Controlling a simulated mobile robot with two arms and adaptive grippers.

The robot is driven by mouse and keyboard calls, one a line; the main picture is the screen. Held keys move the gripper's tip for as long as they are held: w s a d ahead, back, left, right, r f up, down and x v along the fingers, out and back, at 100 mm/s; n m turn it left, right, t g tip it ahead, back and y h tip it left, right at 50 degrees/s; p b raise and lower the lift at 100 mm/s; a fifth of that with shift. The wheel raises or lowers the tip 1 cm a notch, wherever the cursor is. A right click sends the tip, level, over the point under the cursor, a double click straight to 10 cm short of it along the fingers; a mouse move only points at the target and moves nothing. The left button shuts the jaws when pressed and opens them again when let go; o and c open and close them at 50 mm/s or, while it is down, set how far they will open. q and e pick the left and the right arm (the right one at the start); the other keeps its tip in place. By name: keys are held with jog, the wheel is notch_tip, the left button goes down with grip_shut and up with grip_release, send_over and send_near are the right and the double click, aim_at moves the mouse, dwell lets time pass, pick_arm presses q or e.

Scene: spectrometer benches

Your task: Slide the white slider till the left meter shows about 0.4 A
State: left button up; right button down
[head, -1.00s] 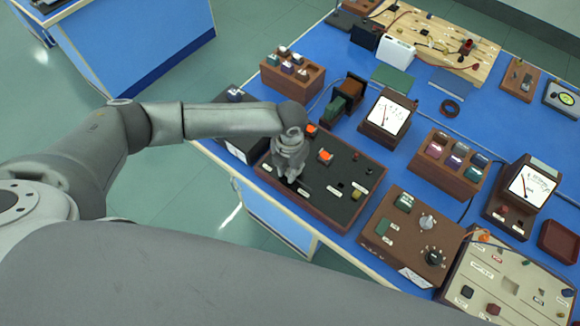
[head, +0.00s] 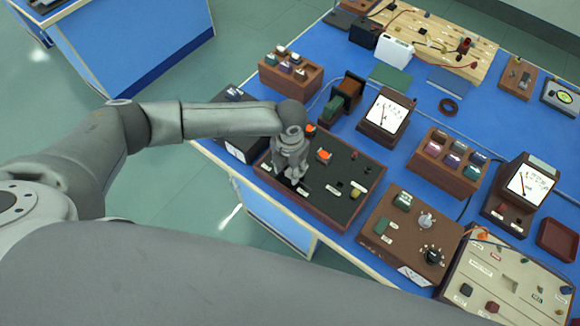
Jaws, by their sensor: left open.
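My left gripper (head: 291,178) is open and reaches down at the left part of a dark control panel (head: 338,205) in a brown wooden frame. Its fingertips are at or just above the panel face; I cannot tell whether they touch it. The white slider cannot be made out and may be hidden by the gripper. The left meter (head: 390,112) stands behind the panel, with a white dial and a red needle toward the dial's left side. Its figures are too small to read. My right gripper is not in view.
A second meter (head: 530,183) stands at the right. A brown box with knobs (head: 410,235) is right of the panel, and a block of coloured pieces (head: 450,160) lies behind it. A dark box (head: 240,145) is close on the panel's left. Bare blue bench shows behind.

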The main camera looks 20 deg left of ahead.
aim_at(290, 171)
pick_arm(q)
notch_tip(290, 171, up, 12)
jog(key=shift+f, duration=0.2)
dwell(0.5)
